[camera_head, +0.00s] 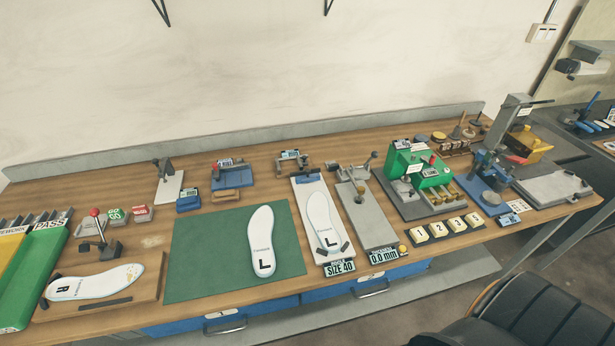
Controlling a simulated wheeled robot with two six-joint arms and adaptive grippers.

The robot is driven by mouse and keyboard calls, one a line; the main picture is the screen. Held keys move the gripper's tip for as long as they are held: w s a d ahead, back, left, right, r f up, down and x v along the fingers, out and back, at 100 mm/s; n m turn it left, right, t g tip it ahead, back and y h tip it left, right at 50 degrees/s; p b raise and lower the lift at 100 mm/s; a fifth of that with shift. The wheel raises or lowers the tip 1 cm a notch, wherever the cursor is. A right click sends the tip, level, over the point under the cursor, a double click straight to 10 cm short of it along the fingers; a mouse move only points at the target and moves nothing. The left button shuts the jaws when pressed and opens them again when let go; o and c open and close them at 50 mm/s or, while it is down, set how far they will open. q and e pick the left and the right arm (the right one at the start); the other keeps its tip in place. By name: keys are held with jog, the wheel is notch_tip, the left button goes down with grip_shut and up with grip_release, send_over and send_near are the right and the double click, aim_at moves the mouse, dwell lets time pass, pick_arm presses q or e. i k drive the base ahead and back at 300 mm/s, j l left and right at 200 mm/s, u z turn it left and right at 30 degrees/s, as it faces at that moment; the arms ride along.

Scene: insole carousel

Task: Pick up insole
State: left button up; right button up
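A white insole marked L (262,241) lies flat on the green mat (202,262), near the mat's right side. A second white insole shape marked L (325,226) lies on the light size gauge plate with the SIZE 40 label (340,267), just right of the mat. A third white insole marked R (95,283), with yellowish specks at one end, lies on a wooden board (146,290) at the left. Neither of my grippers shows in the head view.
A red-knobbed lever (96,222) stands behind the R insole. Green and yellow PASS and REWORK trays (22,290) are at far left. A thickness gauge (362,215), a green machine (428,170) and numbered blocks (443,229) stand right. A black chair (530,310) is in front.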

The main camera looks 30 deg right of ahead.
aim_at(318, 213)
jog(key=k+l+u, duration=0.2)
jog(key=l+u, duration=0.2)
jog(key=k+l+u, duration=0.55)
jog(key=u, duration=0.2)
jog(key=k+l, duration=0.55)
jog(key=k, duration=0.2)
jog(key=i, duration=0.5)
